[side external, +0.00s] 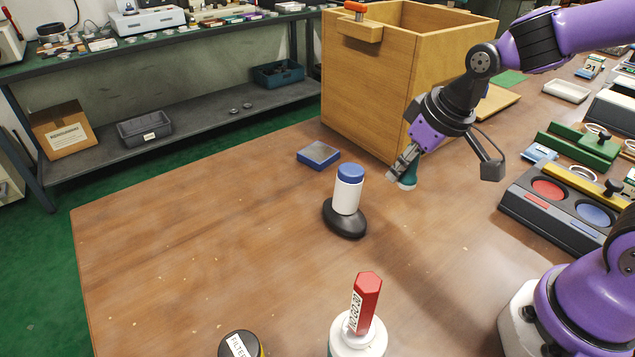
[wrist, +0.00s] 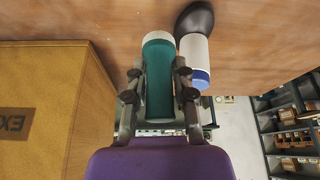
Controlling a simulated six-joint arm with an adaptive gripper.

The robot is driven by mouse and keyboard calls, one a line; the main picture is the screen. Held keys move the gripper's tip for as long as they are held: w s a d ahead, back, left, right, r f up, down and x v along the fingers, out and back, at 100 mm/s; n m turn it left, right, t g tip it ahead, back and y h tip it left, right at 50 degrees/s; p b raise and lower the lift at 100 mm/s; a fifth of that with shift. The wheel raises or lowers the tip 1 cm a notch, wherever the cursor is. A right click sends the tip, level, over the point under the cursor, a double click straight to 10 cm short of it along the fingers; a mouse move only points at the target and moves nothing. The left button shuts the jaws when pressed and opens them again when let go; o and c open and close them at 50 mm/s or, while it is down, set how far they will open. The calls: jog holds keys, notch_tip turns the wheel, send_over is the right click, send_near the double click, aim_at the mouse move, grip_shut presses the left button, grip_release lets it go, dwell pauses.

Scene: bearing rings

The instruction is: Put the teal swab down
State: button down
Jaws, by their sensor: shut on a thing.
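My gripper (side external: 400,168) is shut on the teal swab (side external: 408,180) and holds it above the wooden table, to the right of the white cylinder with the blue top. In the wrist view the teal swab (wrist: 159,85) lies between the fingers of my gripper (wrist: 160,88), with its pale end pointing away from the palm. In the side view my fingers hide much of the swab.
The white cylinder with a blue top (side external: 348,190) stands on a black oval base (side external: 344,220). A large wooden box (side external: 365,95) stands close behind my gripper. A red hexagonal piece (side external: 366,300) tops a white bottle (side external: 357,340) in front. The table's left part is clear.

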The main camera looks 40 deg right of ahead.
jog(key=w+a+r+n+y, duration=0.1)
jog(key=w+a+n, duration=0.15)
jog(key=a, duration=0.65)
jog(key=w+a+r+n+y, duration=0.1)
jog(key=a+n, duration=0.2)
jog(key=a, duration=0.6)
jog(key=s+a+f+n+g+y, duration=0.15)
jog(key=s+a, duration=0.25)
jog(key=a, duration=0.6)
jog(key=s+a+n+g+h, duration=0.1)
jog(key=s+a+n, duration=0.25)
jog(key=a, duration=0.65)
send_over(179, 306)
jog(key=d, duration=0.1)
jog(key=shift+m+t+y, duration=0.25)
jog(key=shift+y, duration=0.1)
jog(key=f, duration=0.4)
jog(key=s+f, duration=0.1)
jog(key=f, duration=0.1)
jog(key=shift+d+f, duration=0.1)
jog(key=shift+d, duration=0.05)
jog(key=shift+w+f, duration=0.1)
jog(key=shift+f, duration=1.9)
jog(key=shift+f, duration=0.15)
jog(key=c, duration=0.7)
grip_release()
